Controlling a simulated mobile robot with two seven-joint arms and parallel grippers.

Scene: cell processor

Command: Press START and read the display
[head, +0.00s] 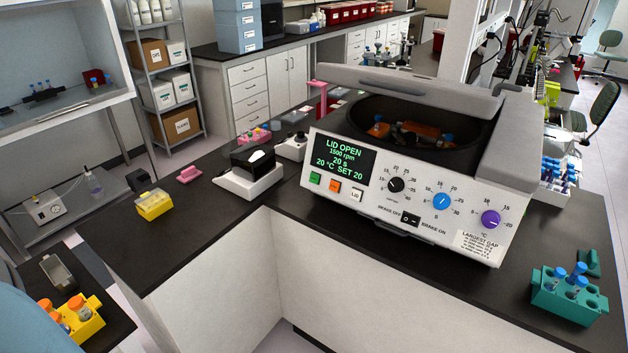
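The white centrifuge (300,205) stands on the black bench with its grey lid (405,82) raised. Its display (343,158) reads, in green, LID OPEN, 1500 rpm, 20 s, 20 °C SET 20. Below the display are a green button (315,178), an orange button (335,186) and a white LID button (356,194); which is START is too small to read. In the open bowl (375,108) are orange holders with blue-capped tubes. The brake switch (410,220) sits below the black, blue and purple dials. Neither of my grippers shows in the head view.
A teal rack (545,300) with blue-capped tubes stands at the bench's front right. Left of the centrifuge is a small white device with a black top (248,182). A yellow rack (153,205) stands farther left. Bare bench lies in front of the centrifuge.

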